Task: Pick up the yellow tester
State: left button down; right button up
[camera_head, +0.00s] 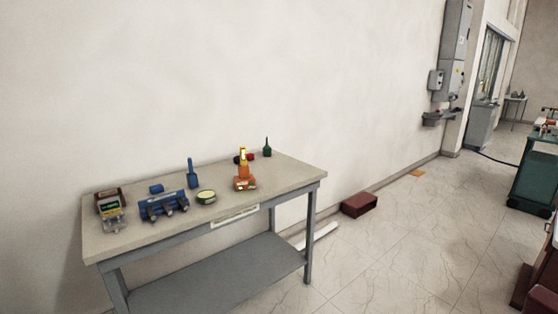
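I cannot tell for sure which object is the yellow tester. A small boxy instrument with a yellow-green face (109,207) sits at the bench's left end. A low round object with a pale yellow top (205,194) lies between them. Neither of my grippers shows in the head view, and nothing is seen touching these objects.
A blue device (163,206) and an upright blue bottle-like item (193,174) stand among them. A green bottle-like item (267,148) stands at the back right. A dark red box (359,205) lies on the floor. Floor right of the bench is mostly open.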

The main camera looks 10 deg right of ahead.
aim_at(243, 157)
jog(key=u, duration=0.45)
jog(key=i, duration=0.6)
jog(key=u, duration=0.6)
jog(key=i, duration=1.45)
jog(key=z, duration=0.6)
